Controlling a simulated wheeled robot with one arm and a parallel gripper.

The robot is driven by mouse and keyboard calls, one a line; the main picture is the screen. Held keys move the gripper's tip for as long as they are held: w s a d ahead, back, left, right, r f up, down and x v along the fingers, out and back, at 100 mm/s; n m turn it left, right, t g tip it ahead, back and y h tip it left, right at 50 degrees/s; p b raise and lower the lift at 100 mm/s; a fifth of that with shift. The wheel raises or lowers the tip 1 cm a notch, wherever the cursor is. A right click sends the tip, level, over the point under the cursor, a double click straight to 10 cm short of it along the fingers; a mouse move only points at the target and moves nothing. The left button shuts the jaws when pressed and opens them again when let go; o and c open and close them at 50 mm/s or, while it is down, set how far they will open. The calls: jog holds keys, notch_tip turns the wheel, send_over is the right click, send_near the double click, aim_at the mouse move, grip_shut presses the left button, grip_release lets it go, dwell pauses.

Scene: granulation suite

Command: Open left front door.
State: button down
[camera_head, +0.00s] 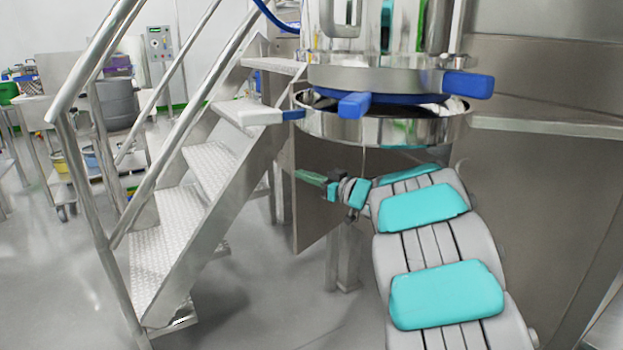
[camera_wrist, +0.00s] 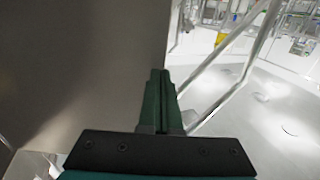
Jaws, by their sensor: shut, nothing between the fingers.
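A flat steel door panel (camera_head: 316,222) hangs below the round steel vessel in the head view. It appears to stand out at an angle, with its free edge towards the stairs; how wide it is open I cannot tell. My gripper (camera_head: 298,175) reaches across the panel from the right, its green fingertips at the panel's left edge. In the wrist view the panel (camera_wrist: 75,65) fills the left side, and my gripper (camera_wrist: 160,74) is shut and empty, close to the panel's edge. Whether the fingers touch the panel I cannot tell. I see no handle; my arm hides part of the area behind.
Metal stairs (camera_head: 190,205) with handrails (camera_head: 140,60) stand left of the panel. The steel vessel (camera_head: 390,128) with blue clamps (camera_head: 355,104) is above my arm. A steel wall (camera_head: 545,180) is close on the right. Grey floor (camera_head: 265,310) is clear in front.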

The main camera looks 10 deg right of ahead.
aim_at(292, 171)
jog(key=shift+m+t+h, duration=0.3)
jog(key=shift+t+h, duration=0.1)
jog(key=shift+h, duration=0.1)
jog(key=x, duration=0.2)
jog(key=p+x, duration=0.1)
jog(key=x, duration=0.1)
jog(key=shift+w+a, duration=0.1)
jog(key=shift+a, duration=0.35)
jog(key=shift+m+t+h, duration=0.5)
jog(key=shift+m+h, duration=0.3)
jog(key=shift+h, duration=0.1)
jog(key=shift+x, duration=2.5)
jog(key=shift+a, duration=0.15)
